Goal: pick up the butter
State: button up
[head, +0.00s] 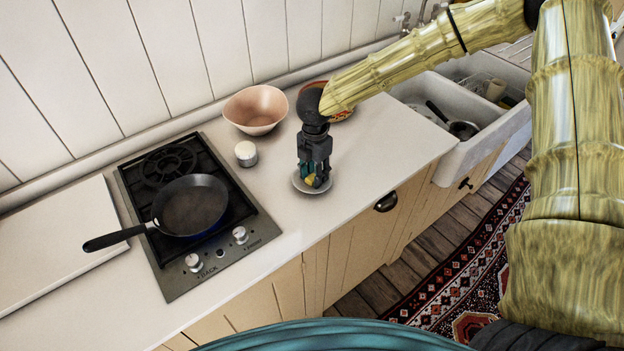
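A small yellow piece, the butter (310,181), is on a small pale plate (299,186) on the counter near its front edge. My gripper (316,179) points down over the plate, with its fingertips down at the butter. The fingers hide part of the butter. I cannot tell whether they are closed on it or only beside it, or whether the butter touches the plate.
A pink bowl (256,108) and an orange dish (338,116) stand behind the plate. A small white-topped pot (246,153) is to its left. A black pan (190,206) sits on the hob (230,262). The sink (482,150) is at right. Counter right of the plate is clear.

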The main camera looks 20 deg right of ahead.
jog(key=shift+s+f, duration=0.1)
jog(key=shift+f, duration=0.1)
jog(key=shift+c, duration=1.4)
jog(key=shift+c, duration=0.5)
jog(key=shift+r, duration=0.1)
jog(key=shift+d+r+b, duration=0.1)
jog(key=shift+r+b, duration=0.35)
jog(key=shift+r, duration=0.05)
jog(key=shift+s+r+b, duration=0.25)
jog(key=shift+r+b, duration=0.15)
jog(key=shift+r, duration=0.15)
jog(key=shift+s+r+b, duration=0.2)
jog(key=shift+r+b, duration=0.15)
jog(key=shift+r, duration=0.2)
jog(key=s+b, duration=0.1)
jog(key=s, duration=0.3)
jog(key=s+r+b, duration=0.1)
jog(key=s, duration=0.4)
jog(key=s+d+b, duration=0.1)
jog(key=s+b, duration=0.1)
jog(key=s, duration=0.2)
jog(key=shift+s+r, duration=0.15)
jog(key=shift+r, duration=0.1)
jog(key=shift+s+r, duration=0.1)
jog(key=shift+s, duration=0.7)
